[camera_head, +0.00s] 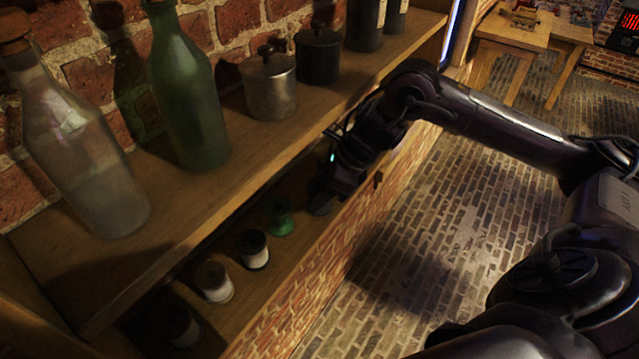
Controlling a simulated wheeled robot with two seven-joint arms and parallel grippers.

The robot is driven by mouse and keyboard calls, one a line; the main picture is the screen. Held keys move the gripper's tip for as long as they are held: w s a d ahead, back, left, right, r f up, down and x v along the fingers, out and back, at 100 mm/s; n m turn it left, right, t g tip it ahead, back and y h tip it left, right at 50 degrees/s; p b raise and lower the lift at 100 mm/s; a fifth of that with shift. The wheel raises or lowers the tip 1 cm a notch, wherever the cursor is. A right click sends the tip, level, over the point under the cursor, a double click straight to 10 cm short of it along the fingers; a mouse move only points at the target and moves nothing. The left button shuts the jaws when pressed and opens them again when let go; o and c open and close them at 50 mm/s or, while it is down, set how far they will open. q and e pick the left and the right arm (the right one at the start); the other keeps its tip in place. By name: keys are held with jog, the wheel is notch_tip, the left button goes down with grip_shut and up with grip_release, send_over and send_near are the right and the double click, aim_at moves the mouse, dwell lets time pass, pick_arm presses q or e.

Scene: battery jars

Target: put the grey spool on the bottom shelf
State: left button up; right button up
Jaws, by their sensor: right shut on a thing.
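My right gripper (326,188) reaches from the right to the front of the lower shelf, under the upper board. It is shut on a dark grey piece (320,208), which I take to be the grey spool; it is small, shadowed and partly hidden by the fingers. The piece is at the lower shelf (268,284), to the right of a green spool (281,222). I cannot tell whether it touches the board. My left gripper is not in view.
Left of the green spool stand a black-and-white spool (253,250), a brown-and-white one (214,283) and a dark one (180,326). The upper shelf holds a clear bottle (80,150), a green bottle (187,95), a metal pot (270,88) and dark jars (318,55).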

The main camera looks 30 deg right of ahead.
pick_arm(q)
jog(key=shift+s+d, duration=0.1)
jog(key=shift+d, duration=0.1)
pick_arm(e)
jog(key=shift+s, duration=0.1)
jog(key=shift+f+b, duration=0.25)
jog(key=shift+b, duration=0.05)
jog(key=o, duration=1)
jog(key=shift+r, duration=0.1)
jog(key=shift+c, duration=0.2)
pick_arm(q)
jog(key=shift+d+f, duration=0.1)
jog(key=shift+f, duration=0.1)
